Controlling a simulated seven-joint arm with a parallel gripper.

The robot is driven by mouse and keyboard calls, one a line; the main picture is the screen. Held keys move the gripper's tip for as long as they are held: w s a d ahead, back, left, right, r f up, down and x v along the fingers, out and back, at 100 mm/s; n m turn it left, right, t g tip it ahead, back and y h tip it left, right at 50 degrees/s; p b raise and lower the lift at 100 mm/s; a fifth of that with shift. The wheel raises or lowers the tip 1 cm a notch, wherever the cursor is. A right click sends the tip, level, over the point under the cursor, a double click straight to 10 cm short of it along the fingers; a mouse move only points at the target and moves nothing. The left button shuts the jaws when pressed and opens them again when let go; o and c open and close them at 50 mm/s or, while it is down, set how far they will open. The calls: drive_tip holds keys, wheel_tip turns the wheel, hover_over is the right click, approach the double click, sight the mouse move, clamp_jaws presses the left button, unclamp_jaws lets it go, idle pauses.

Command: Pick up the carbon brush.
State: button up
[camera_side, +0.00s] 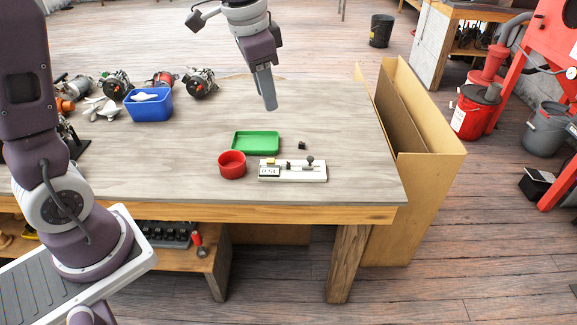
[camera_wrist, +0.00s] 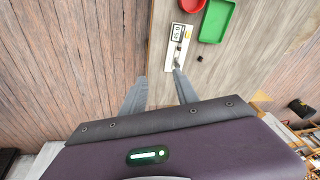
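A small dark block (camera_side: 302,145), which looks like the carbon brush, lies on the wooden workbench (camera_side: 345,125), right of the green tray. In the wrist view the dark block (camera_wrist: 200,58) is right of the white fixture. My gripper (camera_side: 269,106) hangs well above the bench, behind and left of the block in the side view. In the wrist view the two fingers of my gripper (camera_wrist: 160,75) are spread apart with nothing between them. The block lies beyond the right fingertip, not between the fingers.
A green tray (camera_side: 256,143), a red round bowl (camera_side: 232,164) and a white fixture (camera_side: 312,172) with a small upright post stand close to the block. A blue bin (camera_side: 149,105) and several alternators are at the back left. Tall cardboard (camera_side: 432,170) stands by the right edge.

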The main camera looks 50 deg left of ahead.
drive_tip(key=w+a+f+m+g, duration=0.2)
drive_tip(key=w+a+f, duration=0.1)
drive_tip(key=w+f, duration=0.7)
drive_tip(key=m, duration=0.2)
approach(289, 166)
drive_tip(key=shift+g, duration=0.3)
drive_tip(key=f, duration=0.5)
drive_tip(key=w+f, duration=0.1)
drive_tip(key=f, duration=0.2)
drive_tip(key=shift+w+a, duration=0.1)
drive_tip(key=shift+a, duration=0.15)
drive_tip(key=shift+r, duration=0.1)
clamp_jaws()
